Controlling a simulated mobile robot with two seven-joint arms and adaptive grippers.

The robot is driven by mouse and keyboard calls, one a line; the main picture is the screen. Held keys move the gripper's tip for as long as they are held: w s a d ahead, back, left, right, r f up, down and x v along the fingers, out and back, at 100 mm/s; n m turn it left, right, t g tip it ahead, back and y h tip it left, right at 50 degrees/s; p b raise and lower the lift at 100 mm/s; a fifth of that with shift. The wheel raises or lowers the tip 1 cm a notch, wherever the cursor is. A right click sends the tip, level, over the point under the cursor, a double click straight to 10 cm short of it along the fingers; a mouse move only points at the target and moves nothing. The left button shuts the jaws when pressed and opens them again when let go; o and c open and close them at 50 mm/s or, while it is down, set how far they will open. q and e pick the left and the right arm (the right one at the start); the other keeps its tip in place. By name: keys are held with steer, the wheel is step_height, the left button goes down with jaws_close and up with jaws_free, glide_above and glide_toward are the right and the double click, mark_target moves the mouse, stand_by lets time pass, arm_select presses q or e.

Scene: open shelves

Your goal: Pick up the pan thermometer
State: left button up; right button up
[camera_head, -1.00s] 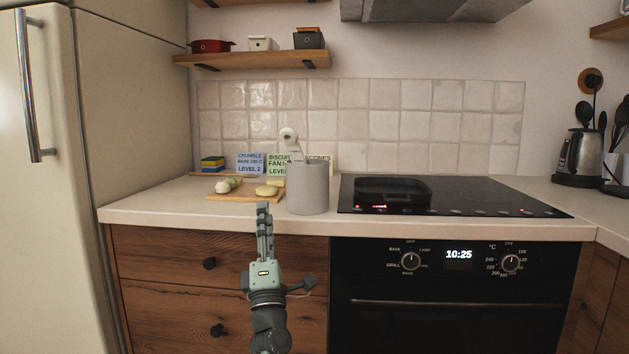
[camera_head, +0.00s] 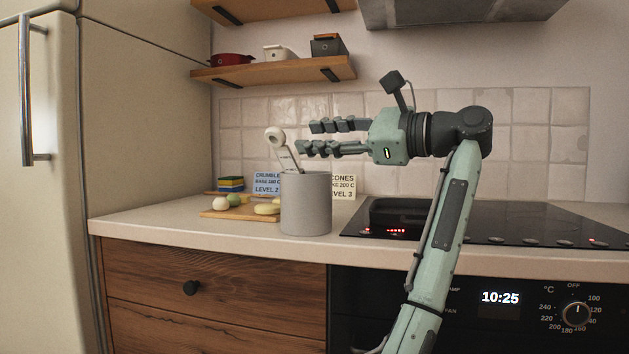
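The pan thermometer (camera_head: 276,139) has a white round head and a light stem. It leans to the left in a grey cylindrical holder (camera_head: 306,206) on the counter, and its lower part is hidden inside.
A cutting board (camera_head: 220,214) with food lies left of the holder, with recipe cards (camera_head: 344,186) behind. A black pan (camera_head: 397,212) sits on the hob (camera_head: 500,226) to the right. A shelf (camera_head: 280,72) with small pots hangs above.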

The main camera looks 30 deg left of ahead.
mark_target(283, 141)
arm_select(q)
steer(key=a, duration=0.7)
steer(key=shift+s+f, duration=0.15)
steer(key=shift+f, duration=0.2)
steer(key=shift+a, duration=0.4)
arm_select(e)
steer(key=shift+s+a+r+t+y, duration=0.15)
steer(key=shift+a+r+t, duration=0.1)
steer(key=shift+r, duration=0.3)
steer(key=shift+s+a+r+t+y, duration=0.15)
steer(key=shift+r+t, duration=0.1)
steer(key=shift+r, duration=0.25)
arm_select(q)
jaws_close()
